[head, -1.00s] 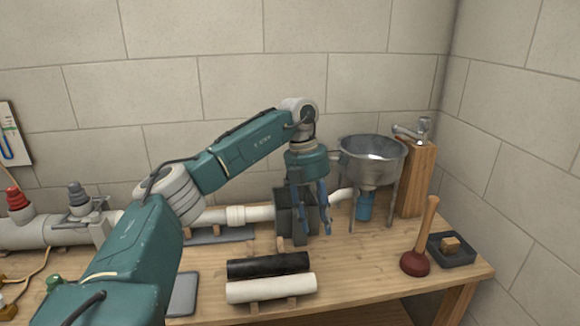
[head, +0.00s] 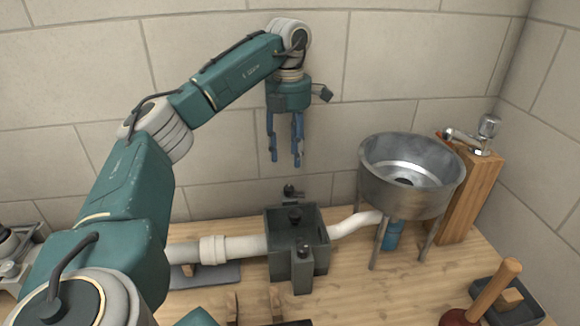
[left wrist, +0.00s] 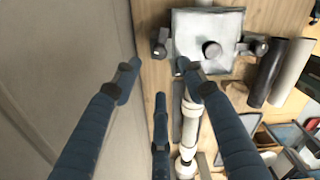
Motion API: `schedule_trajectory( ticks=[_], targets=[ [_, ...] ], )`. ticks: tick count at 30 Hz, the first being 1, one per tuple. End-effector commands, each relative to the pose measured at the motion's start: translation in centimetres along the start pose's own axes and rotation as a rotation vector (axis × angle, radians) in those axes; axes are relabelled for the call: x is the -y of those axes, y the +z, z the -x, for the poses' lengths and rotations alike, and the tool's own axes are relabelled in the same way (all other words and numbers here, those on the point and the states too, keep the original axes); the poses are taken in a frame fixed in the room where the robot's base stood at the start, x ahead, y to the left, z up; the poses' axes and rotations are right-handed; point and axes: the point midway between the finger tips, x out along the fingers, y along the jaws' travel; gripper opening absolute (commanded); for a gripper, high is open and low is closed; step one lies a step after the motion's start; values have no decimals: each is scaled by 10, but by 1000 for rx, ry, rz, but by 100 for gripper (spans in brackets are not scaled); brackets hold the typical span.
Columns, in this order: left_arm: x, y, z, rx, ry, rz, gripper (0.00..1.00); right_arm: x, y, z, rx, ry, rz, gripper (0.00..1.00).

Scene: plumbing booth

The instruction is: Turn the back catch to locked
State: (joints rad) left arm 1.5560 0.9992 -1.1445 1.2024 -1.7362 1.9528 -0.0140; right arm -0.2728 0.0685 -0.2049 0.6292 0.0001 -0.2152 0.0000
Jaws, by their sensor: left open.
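The dark grey box (head: 280,248) sits on the bench, joined to white pipe on both sides. The back catch (head: 290,191) is a small dark piece at the box's wall side, also in the left wrist view (left wrist: 160,42). A similar front catch (head: 303,249) is on the near side. I cannot tell either catch's setting. My left gripper (head: 286,158) is open and empty, pointing down above the back catch, apart from it. My right gripper is out of view.
The tiled wall (head: 210,120) rises close behind the box. A metal funnel basin (head: 410,190) on legs and a wooden post (head: 470,195) stand to the right. A plunger (head: 495,290) is at front right. Space above the box is clear.

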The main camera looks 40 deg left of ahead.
Motion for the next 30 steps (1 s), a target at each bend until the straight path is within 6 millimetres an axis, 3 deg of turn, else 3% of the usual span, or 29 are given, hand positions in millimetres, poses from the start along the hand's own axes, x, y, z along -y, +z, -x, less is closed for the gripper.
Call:
schedule_trajectory(
  ticks=[5, 10, 16, 21, 30],
  targets=[
    [0, 0, -8, -2, 0, 0, 42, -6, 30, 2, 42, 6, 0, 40],
    [0, -1, -36, -4, 0, 0, 42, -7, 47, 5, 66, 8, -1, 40],
    [0, -1, -74, -3, -1, 1, 42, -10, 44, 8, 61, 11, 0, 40],
    [0, 0, -97, -2, -1, 0, 42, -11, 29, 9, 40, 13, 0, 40],
    [0, 0, -108, 1, -1, 0, 42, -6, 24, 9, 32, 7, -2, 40]
  ],
)
